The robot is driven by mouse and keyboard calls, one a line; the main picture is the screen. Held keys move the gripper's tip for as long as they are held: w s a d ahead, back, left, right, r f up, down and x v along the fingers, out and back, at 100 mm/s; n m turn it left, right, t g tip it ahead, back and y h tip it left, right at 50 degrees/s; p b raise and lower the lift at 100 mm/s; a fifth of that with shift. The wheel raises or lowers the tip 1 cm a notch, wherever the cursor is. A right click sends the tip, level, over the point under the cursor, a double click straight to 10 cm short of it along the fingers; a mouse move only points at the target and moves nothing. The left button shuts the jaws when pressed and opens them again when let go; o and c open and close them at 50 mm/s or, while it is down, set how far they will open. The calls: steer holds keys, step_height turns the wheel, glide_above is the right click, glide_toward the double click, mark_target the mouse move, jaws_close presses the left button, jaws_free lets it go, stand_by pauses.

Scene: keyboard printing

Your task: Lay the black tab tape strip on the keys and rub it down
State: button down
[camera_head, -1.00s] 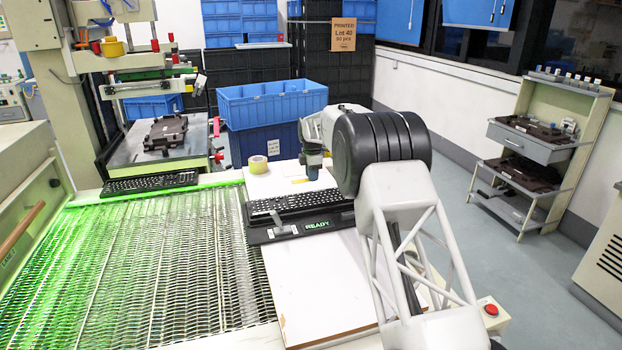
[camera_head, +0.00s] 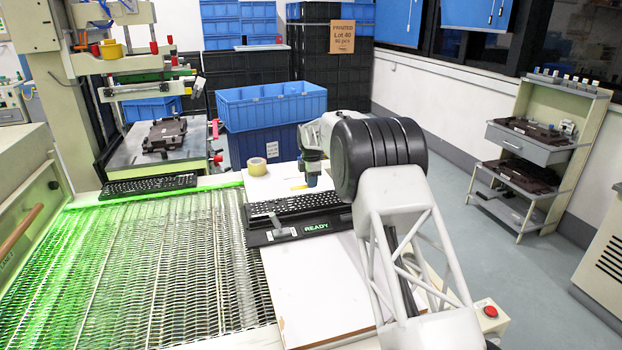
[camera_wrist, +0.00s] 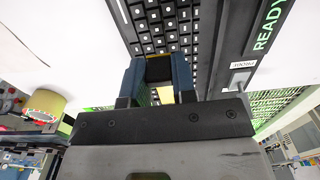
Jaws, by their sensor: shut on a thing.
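The black keyboard (camera_head: 290,203) lies on a dark fixture with a lit green READY display (camera_head: 316,227). Its keys fill the top of the wrist view (camera_wrist: 165,22). My gripper (camera_head: 311,180) is at the far side of the keyboard, near its right half, with the fingers pointing down. In the wrist view my blue fingers (camera_wrist: 158,72) are shut on a small dark piece with a thin yellow edge, which looks like the black tab tape strip (camera_wrist: 158,68). Most of it is hidden by the fingers. I cannot tell whether it touches the keys.
A yellow tape roll (camera_head: 257,166) stands on the white bench behind the keyboard. A small grey clamp (camera_head: 277,224) sits at the fixture's front left. A mesh conveyor (camera_head: 170,270) runs to the left, with another keyboard (camera_head: 150,185) at its far end. The white bench in front (camera_head: 315,285) is clear.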

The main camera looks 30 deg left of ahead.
mark_target(311, 199)
steer(key=shift+f, duration=2.6)
steer(key=shift+f, duration=0.45)
steer(key=c, duration=0.8)
jaws_free()
steer(key=shift+c, duration=0.2)
steer(key=shift+r, duration=3.5)
